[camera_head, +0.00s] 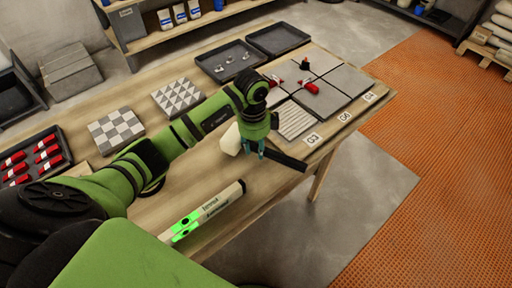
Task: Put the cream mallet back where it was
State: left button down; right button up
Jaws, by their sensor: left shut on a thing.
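The cream mallet has a cream head (231,139) and a dark handle (286,161) that points right, toward the front edge of the wooden table (262,190). My left gripper (256,153) comes down over the mallet from the left and is shut on it, between the head and the handle's end. The fingers and wrist hide part of the mallet. I cannot tell whether the mallet touches the table. My right gripper is not in view.
A spirit level (208,212) with green windows lies nearer me. Grey tiles (342,80) with red pieces and a ribbed tile (295,119) lie beyond the gripper. Dark trays (278,39) stand at the back. A tray of red wedges (62,165) is at left.

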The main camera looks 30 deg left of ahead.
aim_at(254, 146)
pick_arm(q)
jog(key=shift+f, duration=0.7)
jog(key=c, duration=0.9)
grip_release()
jog(key=shift+f, duration=0.15)
jog(key=r, duration=0.7)
jog(key=r+b, duration=0.1)
jog(key=r, duration=0.3)
jog(key=shift+a+r, duration=0.25)
jog(key=shift+a, duration=0.05)
jog(key=shift+r, duration=0.4)
